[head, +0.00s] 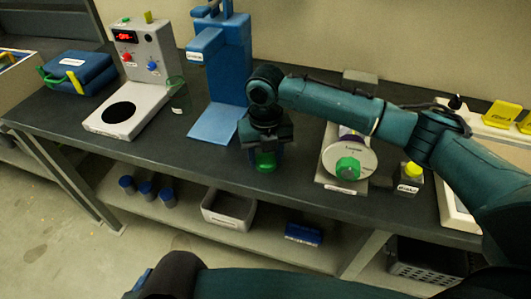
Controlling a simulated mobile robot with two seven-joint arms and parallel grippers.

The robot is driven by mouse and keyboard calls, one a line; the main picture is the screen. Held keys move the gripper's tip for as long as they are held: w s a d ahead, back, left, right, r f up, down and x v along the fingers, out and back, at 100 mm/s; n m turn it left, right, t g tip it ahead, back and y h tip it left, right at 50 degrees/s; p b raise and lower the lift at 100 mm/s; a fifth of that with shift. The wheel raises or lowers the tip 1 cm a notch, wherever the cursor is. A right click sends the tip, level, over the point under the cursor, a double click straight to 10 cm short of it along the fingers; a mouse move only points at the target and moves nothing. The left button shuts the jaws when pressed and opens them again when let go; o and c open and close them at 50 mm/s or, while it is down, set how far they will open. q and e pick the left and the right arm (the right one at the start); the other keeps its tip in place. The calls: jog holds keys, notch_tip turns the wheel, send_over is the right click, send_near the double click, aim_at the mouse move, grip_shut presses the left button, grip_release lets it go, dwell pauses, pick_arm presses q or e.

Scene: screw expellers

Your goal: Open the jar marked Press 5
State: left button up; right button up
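My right gripper (265,147) points down over the bench, to the right of the blue press stand. A green thing (265,161), perhaps the jar or its lid, shows directly below and between the gripper's dark parts. The gripper hides most of it, and I cannot tell whether the fingers touch it or are closed. No label reading Press 5 is legible. A small jar with a yellow lid (411,172) and a white label stands at the right, apart from the gripper. My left gripper is not in view; a dark teal arm link of mine crosses the bottom.
The blue press stand (228,60) is left of the gripper. A white disc machine with a green knob (347,167) is close on its right. A clear beaker (178,95), a grey instrument (145,50) and a blue case (78,72) stand left. The dark bench's (215,162) front edge is near.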

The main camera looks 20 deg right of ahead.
jog(key=o, duration=0.4)
